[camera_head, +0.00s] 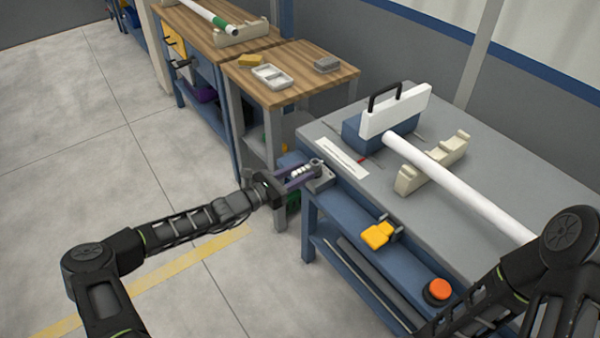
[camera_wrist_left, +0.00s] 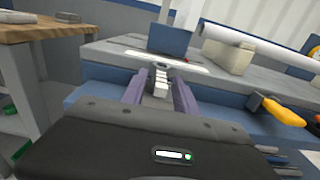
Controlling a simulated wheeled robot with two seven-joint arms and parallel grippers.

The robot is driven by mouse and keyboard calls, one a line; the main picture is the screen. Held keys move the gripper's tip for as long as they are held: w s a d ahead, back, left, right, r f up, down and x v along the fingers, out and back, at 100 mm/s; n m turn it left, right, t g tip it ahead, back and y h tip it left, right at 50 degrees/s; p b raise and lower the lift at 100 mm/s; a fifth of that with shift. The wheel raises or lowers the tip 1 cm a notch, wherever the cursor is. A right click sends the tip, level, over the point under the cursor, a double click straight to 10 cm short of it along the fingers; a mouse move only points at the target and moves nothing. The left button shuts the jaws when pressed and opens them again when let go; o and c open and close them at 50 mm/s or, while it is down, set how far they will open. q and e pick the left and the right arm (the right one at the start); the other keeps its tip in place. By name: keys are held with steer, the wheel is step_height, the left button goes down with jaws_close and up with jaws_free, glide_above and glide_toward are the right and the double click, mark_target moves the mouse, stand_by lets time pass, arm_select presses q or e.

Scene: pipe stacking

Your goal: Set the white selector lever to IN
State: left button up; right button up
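The white selector lever (camera_head: 301,170) is at the near left corner of the grey workbench, by a small grey mount (camera_head: 321,179). My left gripper (camera_head: 303,175) reaches it from the left, with its purple fingers on either side of the lever. In the left wrist view, the ridged white lever (camera_wrist_left: 160,83) stands between the two fingers (camera_wrist_left: 159,92). Gaps show on both sides, so the gripper looks open around it. The lever's IN marking cannot be read. My right arm shows at the lower right; its gripper is out of view.
A white strip (camera_head: 342,158) lies on the grey workbench (camera_head: 400,230). Behind it are a blue block with a white, black-handled guard (camera_head: 395,110) and a white pipe (camera_head: 455,185) on a cream cradle (camera_head: 408,180). A yellow handle (camera_head: 377,236) and orange button (camera_head: 440,289) are at the front.

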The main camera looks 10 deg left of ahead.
arm_select(q)
jaws_close()
stand_by(1.3)
